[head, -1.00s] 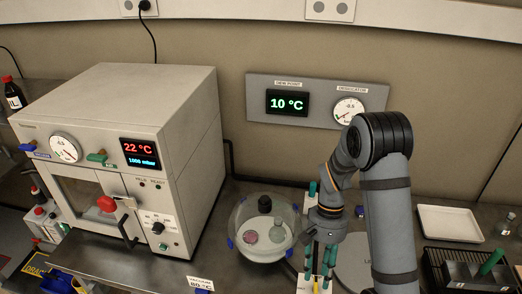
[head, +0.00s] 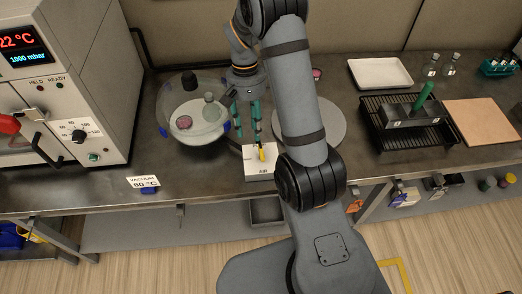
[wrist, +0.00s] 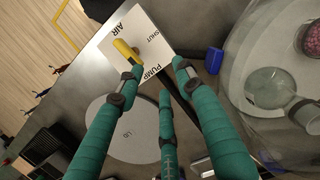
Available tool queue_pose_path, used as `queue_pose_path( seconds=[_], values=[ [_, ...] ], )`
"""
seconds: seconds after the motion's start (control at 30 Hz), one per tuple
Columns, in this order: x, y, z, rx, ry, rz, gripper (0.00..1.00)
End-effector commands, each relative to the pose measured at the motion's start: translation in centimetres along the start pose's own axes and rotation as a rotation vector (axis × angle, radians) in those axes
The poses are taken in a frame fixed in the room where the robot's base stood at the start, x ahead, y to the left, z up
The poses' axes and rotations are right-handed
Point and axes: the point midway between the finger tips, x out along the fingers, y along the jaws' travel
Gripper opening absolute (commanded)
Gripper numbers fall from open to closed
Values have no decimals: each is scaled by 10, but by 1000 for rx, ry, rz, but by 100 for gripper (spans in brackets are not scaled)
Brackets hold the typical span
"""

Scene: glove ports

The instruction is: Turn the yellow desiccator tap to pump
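The yellow desiccator tap (head: 262,152) sits on a small white block (head: 258,170) at the front right of the glass desiccator (head: 170,122). In the wrist view the yellow tap handle (wrist: 125,50) lies on the white plate (wrist: 172,26) marked AIR, SHUT and PUMP. The handle's thick end lies near the AIR mark; its other end is partly hidden by a fingertip. My gripper (head: 248,132) has green fingers pointing down just above the block. In the wrist view my gripper (wrist: 158,82) is open, its fingers spread. One fingertip is close to the handle; I cannot tell whether they touch.
A round grey lid (head: 325,125) lies right of the tap. A black rack (head: 375,130), white tray (head: 380,72) and tan board (head: 480,122) are farther right. The vacuum oven (head: 75,70) stands left. A blue clip (wrist: 213,61) is near the plate.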

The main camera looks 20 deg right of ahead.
Motion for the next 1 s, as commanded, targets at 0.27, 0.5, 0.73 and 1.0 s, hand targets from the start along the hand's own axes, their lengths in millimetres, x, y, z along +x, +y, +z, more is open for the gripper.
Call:
queue_pose_path(
  seconds=[0.27, 0.5, 0.73, 1.0],
  values=[
    [-63, 24, 2, 22, -93, 24, 36],
    [-55, 18, 30, -13, -189, 4, 36],
    [-16, 18, 38, -13, -191, 3, 36],
    [25, 18, 46, -13, -189, 4, 36]
  ],
)
